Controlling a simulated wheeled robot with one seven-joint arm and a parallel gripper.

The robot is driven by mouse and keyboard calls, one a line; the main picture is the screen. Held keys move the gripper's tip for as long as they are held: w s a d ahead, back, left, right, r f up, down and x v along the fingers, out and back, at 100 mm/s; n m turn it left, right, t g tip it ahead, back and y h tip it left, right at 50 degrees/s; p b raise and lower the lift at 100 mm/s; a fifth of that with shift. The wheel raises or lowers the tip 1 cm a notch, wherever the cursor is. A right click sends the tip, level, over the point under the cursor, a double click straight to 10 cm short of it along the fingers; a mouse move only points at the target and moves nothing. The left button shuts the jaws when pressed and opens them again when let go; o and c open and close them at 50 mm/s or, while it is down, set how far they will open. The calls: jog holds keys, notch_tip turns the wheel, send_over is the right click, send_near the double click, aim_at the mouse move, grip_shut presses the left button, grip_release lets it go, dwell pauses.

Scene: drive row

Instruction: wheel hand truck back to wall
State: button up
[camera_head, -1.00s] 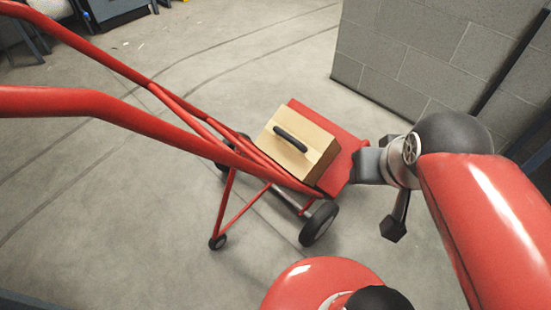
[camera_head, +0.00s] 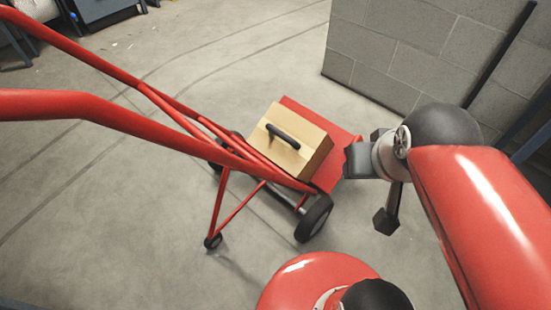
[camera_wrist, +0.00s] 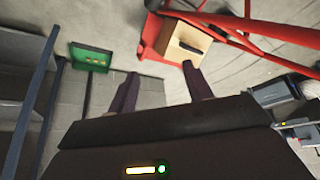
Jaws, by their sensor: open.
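The red hand truck (camera_head: 226,150) stands tilted back on the floor, its rails and handle running to the left edge in the head view. It rests on black wheels and a small rear caster leg. A tan box with a black handle (camera_head: 312,153) sits on its red toe plate (camera_head: 343,146). The grey block wall (camera_head: 420,55) is behind it, apart from the plate. My gripper (camera_wrist: 160,72) is open and empty; its fingers point toward the box (camera_wrist: 176,44) and toe plate in the wrist view, without visible contact. The handle's end is out of view.
Bare concrete floor (camera_head: 110,210) is clear left of and behind the truck. Blue-grey furniture (camera_head: 100,8) stands at the far upper left. A dark post (camera_head: 498,55) is against the wall. A green panel (camera_wrist: 90,57) shows in the wrist view.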

jog(key=c, duration=0.7)
jog(key=w+a+r+n, duration=0.2)
jog(key=w+a+r+n+g, duration=0.1)
jog(key=w+a+r+n, duration=0.1)
jog(key=a, duration=0.1)
jog(key=shift+r+n+y, duration=0.1)
jog(key=shift+n+y, duration=0.3)
grip_shut()
notch_tip(320, 180, up, 8)
jog(key=n+g+y, duration=0.2)
jog(key=n+g, duration=0.6)
jog(key=n, duration=1.5)
send_over(182, 120)
jog(key=s+d, duration=0.1)
jog(key=s, duration=0.2)
jog(key=shift+w+d+f+b, duration=0.1)
jog(key=shift+f+b, duration=0.25)
jog(key=shift+f, duration=2.4)
jog(key=shift+w+d+f+b, duration=0.1)
jog(key=shift+f+b, duration=0.25)
jog(key=shift+f, duration=2.4)
